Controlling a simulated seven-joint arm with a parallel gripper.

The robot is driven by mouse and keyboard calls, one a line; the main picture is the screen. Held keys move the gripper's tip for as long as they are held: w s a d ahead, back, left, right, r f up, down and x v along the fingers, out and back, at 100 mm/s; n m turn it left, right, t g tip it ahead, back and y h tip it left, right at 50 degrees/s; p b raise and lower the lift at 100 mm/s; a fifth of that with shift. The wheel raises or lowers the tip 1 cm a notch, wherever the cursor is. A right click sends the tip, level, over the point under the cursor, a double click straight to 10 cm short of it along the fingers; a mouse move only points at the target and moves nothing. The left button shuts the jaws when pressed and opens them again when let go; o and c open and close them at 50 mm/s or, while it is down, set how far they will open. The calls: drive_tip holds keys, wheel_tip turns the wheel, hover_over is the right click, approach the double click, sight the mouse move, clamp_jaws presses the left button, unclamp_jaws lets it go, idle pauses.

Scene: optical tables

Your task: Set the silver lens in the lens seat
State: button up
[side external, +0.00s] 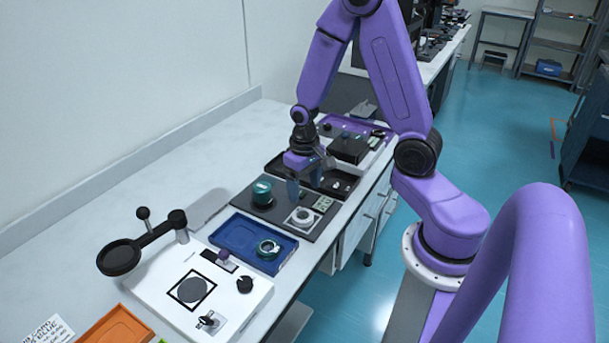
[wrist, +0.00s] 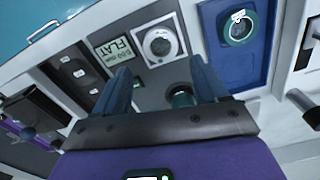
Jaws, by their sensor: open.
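My gripper (side external: 304,189) is open and points down over the dark grey board (side external: 240,208). In the wrist view its two fingers (wrist: 160,72) are apart with nothing held between them. A round silver piece (side external: 303,217) sits on a white square mount on that board, and it shows beyond the fingertips in the wrist view (wrist: 160,44). I cannot tell for sure whether it is the silver lens. A teal-rimmed ring (side external: 267,248) lies in the blue tray (side external: 232,237). A white base plate (side external: 150,280) carries a grey disc (side external: 192,290) in a black square; which part is the lens seat is unclear.
A teal cylinder (side external: 262,192) stands on the grey board near my gripper. A small display reading FLAT (wrist: 115,48) is beside the silver piece. An orange tray (side external: 115,328) is at the front.

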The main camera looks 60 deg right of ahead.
drive_tip(key=s+a+r+n, duration=0.7)
drive_tip(key=a+r, duration=0.2)
drive_tip(key=s+a+r+n, duration=0.2)
drive_tip(key=s+n, duration=0.2)
drive_tip(key=s, duration=0.2)
drive_tip(key=s+a+r+n, duration=0.1)
drive_tip(key=s+r+n, duration=0.1)
drive_tip(key=s, duration=0.4)
drive_tip(key=shift+a+r+n, duration=0.2)
drive_tip(key=shift+a+n, duration=0.15)
drive_tip(key=shift+n, duration=0.55)
